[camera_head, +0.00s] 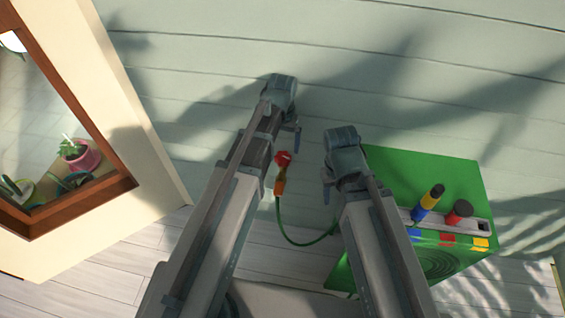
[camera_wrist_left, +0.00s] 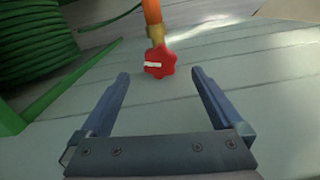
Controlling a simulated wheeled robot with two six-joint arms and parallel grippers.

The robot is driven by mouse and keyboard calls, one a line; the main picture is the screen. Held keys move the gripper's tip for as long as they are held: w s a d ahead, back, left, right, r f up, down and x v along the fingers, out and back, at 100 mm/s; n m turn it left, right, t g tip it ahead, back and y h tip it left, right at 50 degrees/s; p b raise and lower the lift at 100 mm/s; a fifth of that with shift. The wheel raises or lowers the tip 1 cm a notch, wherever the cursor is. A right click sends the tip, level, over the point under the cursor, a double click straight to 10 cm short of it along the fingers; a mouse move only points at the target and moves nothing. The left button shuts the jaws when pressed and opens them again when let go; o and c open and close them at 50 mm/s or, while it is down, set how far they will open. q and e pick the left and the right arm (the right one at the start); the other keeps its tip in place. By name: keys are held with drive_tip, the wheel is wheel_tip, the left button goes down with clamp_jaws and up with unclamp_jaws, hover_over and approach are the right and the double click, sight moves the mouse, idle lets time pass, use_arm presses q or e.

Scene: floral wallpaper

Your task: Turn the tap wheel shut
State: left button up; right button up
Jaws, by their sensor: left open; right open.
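The red tap wheel (camera_head: 283,158) sits on a brass and orange tap fitting (camera_head: 279,185) near the wall. In the left wrist view the wheel (camera_wrist_left: 159,61) is a lobed red knob with a white mark, centred between the fingertips and just beyond them. My left gripper (camera_head: 290,136) is open and empty, close to the wheel; I cannot see it touching. My right gripper (camera_head: 328,180) is open, to the right of the tap and apart from it. Its fingers are partly hidden by its own arm.
A green hose (camera_head: 300,244) hangs from the tap towards a green hose box (camera_head: 420,170) at right. Two tools with blue-yellow (camera_head: 427,203) and red (camera_head: 459,211) parts stand in its tray. A wood-framed window (camera_head: 125,188) with potted plants is at left. The wall above is clear.

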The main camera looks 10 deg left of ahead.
sight(283, 157)
use_arm(q)
wheel_tip(283, 157, down, 7)
drive_tip(key=b, duration=0.5)
drive_tip(key=shift+r+b, duration=0.1)
drive_tip(key=shift+b, duration=0.3)
drive_tip(key=c, duration=1.4)
